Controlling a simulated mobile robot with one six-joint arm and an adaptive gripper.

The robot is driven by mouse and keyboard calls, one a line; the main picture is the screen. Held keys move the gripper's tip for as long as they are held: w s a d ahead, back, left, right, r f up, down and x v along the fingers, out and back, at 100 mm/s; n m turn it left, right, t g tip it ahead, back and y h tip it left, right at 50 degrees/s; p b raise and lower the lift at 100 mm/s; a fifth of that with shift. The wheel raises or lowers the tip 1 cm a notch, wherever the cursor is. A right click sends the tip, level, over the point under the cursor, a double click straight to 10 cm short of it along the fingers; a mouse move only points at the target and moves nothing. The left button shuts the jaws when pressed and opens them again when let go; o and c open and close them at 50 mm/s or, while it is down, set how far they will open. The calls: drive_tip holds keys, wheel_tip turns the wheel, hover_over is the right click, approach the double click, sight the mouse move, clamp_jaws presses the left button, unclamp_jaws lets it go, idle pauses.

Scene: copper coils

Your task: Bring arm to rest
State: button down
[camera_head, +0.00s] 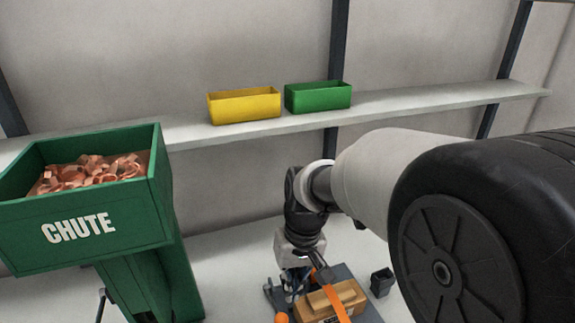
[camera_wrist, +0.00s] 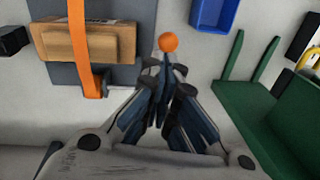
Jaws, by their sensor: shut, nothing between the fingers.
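My arm reaches down from the right in the head view and ends at my gripper (camera_head: 290,283). The gripper points downward, low over the pale surface, beside a cardboard box. In the wrist view my gripper (camera_wrist: 165,85) has its dark fingers drawn together, with nothing seen between them. An orange ball on a dark stem (camera_wrist: 168,43) shows just beyond the fingertips; I cannot tell whether they touch it. The ball also shows at the bottom of the head view (camera_head: 281,318).
A cardboard box (camera_wrist: 60,42) under an orange strap (camera_wrist: 78,60) lies on a grey plate. A green chute (camera_head: 80,240) holding copper scraps stands left. Yellow (camera_head: 245,108) and green bins (camera_head: 318,97) sit on the back shelf (camera_head: 400,108). A blue bin (camera_wrist: 214,14) is near.

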drive_tip(key=s+d+r+t, duration=0.1)
drive_tip(key=s+d+r, duration=0.2)
drive_tip(key=s, duration=0.3)
drive_tip(key=s+d+r+m+t+h, duration=0.1)
drive_tip(key=s+d+r+t, duration=0.1)
drive_tip(key=s, duration=0.3)
drive_tip(key=s+d+r+t, duration=0.1)
drive_tip(key=s+d+r, duration=0.3)
drive_tip(key=s+d, duration=0.1)
drive_tip(key=shift+s+r+m+t, duration=0.3)
drive_tip(key=shift+s+m, duration=0.1)
drive_tip(key=shift+s, duration=0.4)
